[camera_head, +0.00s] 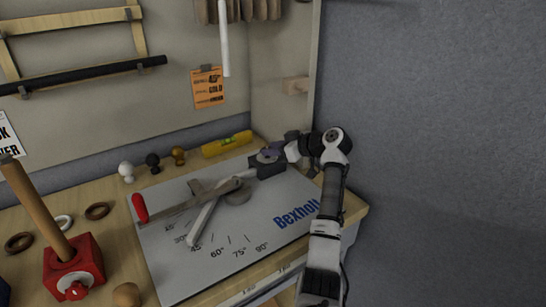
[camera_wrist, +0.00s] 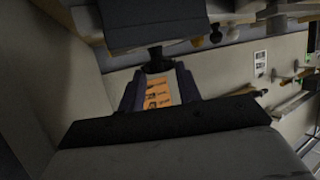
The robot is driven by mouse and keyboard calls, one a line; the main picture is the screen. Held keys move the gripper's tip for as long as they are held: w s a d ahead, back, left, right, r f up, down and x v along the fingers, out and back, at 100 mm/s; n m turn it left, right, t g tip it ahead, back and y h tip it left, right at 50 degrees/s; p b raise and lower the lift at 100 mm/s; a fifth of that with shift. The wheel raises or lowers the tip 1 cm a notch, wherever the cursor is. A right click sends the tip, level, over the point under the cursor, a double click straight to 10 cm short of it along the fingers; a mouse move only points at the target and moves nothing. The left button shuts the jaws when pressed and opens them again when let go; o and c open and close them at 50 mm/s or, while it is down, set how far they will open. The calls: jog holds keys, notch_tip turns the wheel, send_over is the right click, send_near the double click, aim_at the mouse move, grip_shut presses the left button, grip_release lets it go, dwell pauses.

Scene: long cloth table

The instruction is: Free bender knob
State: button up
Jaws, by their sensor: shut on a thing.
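The bender is a grey plate (camera_head: 205,262) with angle marks and the word Bexholt, lying on the wooden bench. Its lever has a red handle (camera_head: 140,207) at the left, and a pale bar crosses beneath it. A dark block (camera_head: 268,168) sits at the plate's back right corner. My gripper (camera_head: 276,154) reaches this block from the right. In the wrist view, my gripper (camera_wrist: 158,80) has its two dark fingers around a small black knob (camera_wrist: 157,63), with the dark block (camera_wrist: 150,22) beyond. The exact contact is partly hidden.
A red block with a wooden handle (camera_head: 75,262) stands at front left. Several small knobs (camera_head: 152,162) and a yellow level (camera_head: 227,144) line the back. An orange card (camera_head: 207,88) hangs on the back panel. A side panel (camera_head: 285,60) rises behind my gripper.

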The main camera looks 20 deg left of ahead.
jog(key=shift+w+f+n+g+b, duration=0.1)
jog(key=shift+n+g+b, duration=0.3)
jog(key=shift+n+g, duration=0.25)
jog(key=o, duration=1)
jog(key=shift+m+t+p, duration=0.35)
jog(key=shift+p, duration=0.1)
